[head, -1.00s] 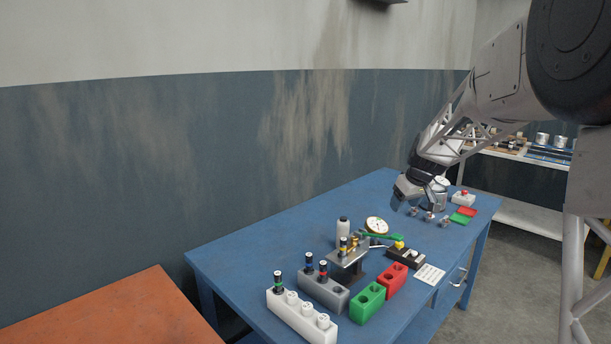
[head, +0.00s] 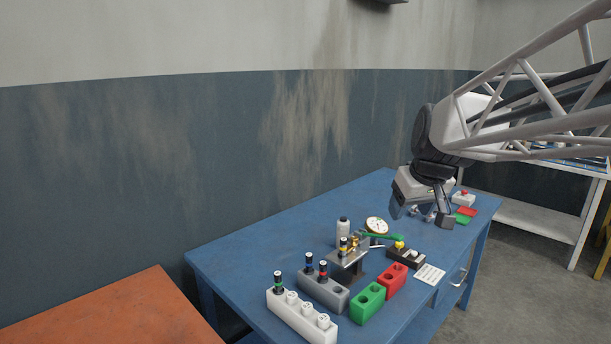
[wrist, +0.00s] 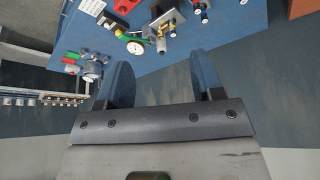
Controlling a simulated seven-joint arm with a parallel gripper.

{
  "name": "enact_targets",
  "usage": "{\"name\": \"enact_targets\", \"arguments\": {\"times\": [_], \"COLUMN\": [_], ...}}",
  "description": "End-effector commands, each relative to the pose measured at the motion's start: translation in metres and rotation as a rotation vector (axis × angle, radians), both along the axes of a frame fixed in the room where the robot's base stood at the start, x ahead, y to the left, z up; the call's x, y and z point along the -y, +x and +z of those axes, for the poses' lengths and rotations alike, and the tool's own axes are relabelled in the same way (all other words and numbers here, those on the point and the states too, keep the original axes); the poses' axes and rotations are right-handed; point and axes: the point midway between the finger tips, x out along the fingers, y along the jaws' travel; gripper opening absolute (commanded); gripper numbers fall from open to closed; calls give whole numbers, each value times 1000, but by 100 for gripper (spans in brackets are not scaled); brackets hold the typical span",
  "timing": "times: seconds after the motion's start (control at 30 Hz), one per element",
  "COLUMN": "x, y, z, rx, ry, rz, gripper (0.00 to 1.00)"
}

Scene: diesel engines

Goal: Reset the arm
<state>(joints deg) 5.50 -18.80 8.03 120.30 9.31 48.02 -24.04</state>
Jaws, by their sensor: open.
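My gripper (head: 422,213) is above the far right part of the blue table (head: 290,230) in the head view, pointing down. In the wrist view my gripper (wrist: 165,80) shows two separate fingers with nothing between them. The gripper hides part of the small items at the table's far end in the head view. My arm reaches in from the right.
A white block (head: 300,318), grey block (head: 325,291), green block (head: 367,304) and red block (head: 393,281) stand near the table's front. A white shelf (head: 535,222) is at right.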

Motion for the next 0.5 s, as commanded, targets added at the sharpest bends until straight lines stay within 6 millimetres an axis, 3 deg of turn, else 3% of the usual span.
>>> {"name": "enact_targets", "arguments": {"times": [0.5], "x": [-23], "y": [-135], "z": [6], "rx": [33], "ry": [6], "rz": [-106], "gripper": [61]}}
